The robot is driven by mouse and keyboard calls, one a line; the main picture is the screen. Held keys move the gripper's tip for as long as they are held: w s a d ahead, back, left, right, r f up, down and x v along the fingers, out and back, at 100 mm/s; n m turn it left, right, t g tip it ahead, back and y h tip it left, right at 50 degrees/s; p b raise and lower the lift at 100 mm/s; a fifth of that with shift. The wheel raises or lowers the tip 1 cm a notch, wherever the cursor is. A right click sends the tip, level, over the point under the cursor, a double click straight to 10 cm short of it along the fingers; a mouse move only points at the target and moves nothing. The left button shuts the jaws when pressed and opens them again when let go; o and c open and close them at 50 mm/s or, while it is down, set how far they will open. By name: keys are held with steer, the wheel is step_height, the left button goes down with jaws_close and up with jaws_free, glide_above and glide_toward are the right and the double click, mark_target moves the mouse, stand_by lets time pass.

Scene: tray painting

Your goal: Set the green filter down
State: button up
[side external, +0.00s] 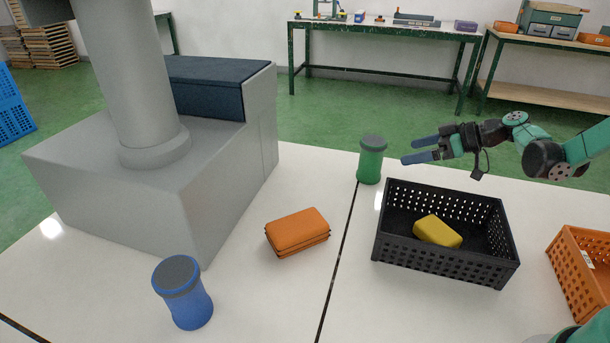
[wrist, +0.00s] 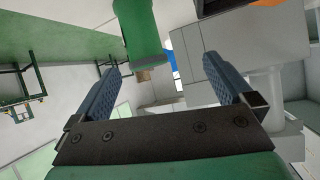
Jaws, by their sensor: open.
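The green filter (side external: 371,162), a waisted cylinder with a dark grey top, stands upright on the white table (side external: 300,185), behind the black crate's left corner. My gripper (side external: 415,150) is open and empty, to the right of the filter, with its blue fingers pointing toward it. In the side view a gap shows between the fingertips and the filter. In the wrist view the green filter (wrist: 138,28) shows beyond the open fingers (wrist: 161,66), at the top and left of centre, cut off by the frame edge.
A black crate (side external: 445,270) holds a yellow pack (side external: 437,232). An orange crate (side external: 580,280) is at the right edge. An orange pack (side external: 297,232) and a blue filter (side external: 184,292) stand apart on the table.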

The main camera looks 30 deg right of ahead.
steer(key=s+a+r+m+g+h, duration=0.1)
steer(key=s+a+r+m+h, duration=0.1)
steer(key=s+a, duration=0.3)
steer(key=s+a+r+m+g+h, duration=0.1)
steer(key=s+a+r+m+h, duration=0.1)
steer(key=s+a, duration=0.4)
steer(key=s+m+h, duration=0.1)
steer(key=h, duration=0.1)
steer(key=shift+s+a+r+m+h, duration=0.15)
steer(key=shift+s+r+m+h, duration=0.15)
steer(key=shift+s+h, duration=0.1)
